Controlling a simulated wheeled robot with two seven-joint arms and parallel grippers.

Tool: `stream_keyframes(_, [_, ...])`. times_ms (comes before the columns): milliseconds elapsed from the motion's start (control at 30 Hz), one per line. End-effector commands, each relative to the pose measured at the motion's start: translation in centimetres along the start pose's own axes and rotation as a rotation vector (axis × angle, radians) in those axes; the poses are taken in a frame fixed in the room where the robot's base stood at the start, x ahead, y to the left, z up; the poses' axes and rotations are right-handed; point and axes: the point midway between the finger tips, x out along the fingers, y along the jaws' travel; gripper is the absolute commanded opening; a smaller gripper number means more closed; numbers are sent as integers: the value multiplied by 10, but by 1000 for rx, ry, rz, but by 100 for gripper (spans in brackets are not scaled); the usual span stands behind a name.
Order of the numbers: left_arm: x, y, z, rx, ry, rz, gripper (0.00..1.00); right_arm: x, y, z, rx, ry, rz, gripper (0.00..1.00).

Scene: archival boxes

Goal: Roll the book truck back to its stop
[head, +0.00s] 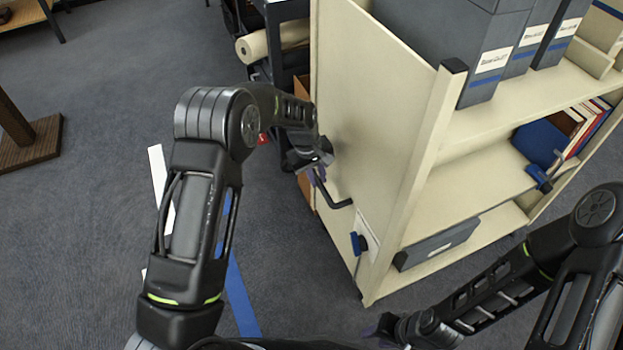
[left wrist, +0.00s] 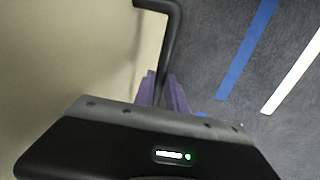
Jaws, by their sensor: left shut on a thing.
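The cream book truck (head: 365,110) stands upright at the right of the head view, with its end panel facing my left arm. A dark bent handle (head: 335,202) sticks out from that panel; it also shows in the left wrist view (left wrist: 172,35). My left gripper (head: 317,174) is shut on the handle, and its purple fingers (left wrist: 165,90) sit on either side of the bar. My right gripper (head: 392,328) is low at the bottom of the head view, apart from the truck; its jaws are too dark and cut off to read.
The truck carries grey boxes (head: 440,40), books (head: 575,130) and a flat grey box (head: 437,245). A blue floor strip (head: 240,295) and a white strip (head: 160,185) lie on the carpet left of it. A dark shelf with a paper roll (head: 275,42) stands behind. Carpet at left is mostly clear.

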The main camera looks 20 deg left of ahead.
Motion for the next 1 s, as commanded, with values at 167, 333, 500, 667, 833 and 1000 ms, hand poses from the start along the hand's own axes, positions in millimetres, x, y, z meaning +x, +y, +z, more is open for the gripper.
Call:
stream_keyframes(167, [0, 7, 1, 0, 0, 7, 0, 0, 0, 0, 0, 0, 0, 36])
stream_keyframes(333, [0, 8, 2, 0, 1, 10, 0, 0, 0, 0, 0, 0, 0, 36])
stream_keyframes(500, [0, 9, 2, 1, 1, 12, 22, 0, 0, 0, 0, 0, 0, 36])
stream_keyframes(667, [0, 7, 1, 1, 1, 9, 35, 0, 0, 0, 0, 0, 0, 36])
stream_keyframes(833, [0, 5, 1, 0, 1, 6, 38, 0, 0, 0, 0, 0, 0, 36])
stream_keyframes(1000, [-2, 5, 0, 0, 1, 5, 38, 0, 0, 0, 0, 0, 0, 36])
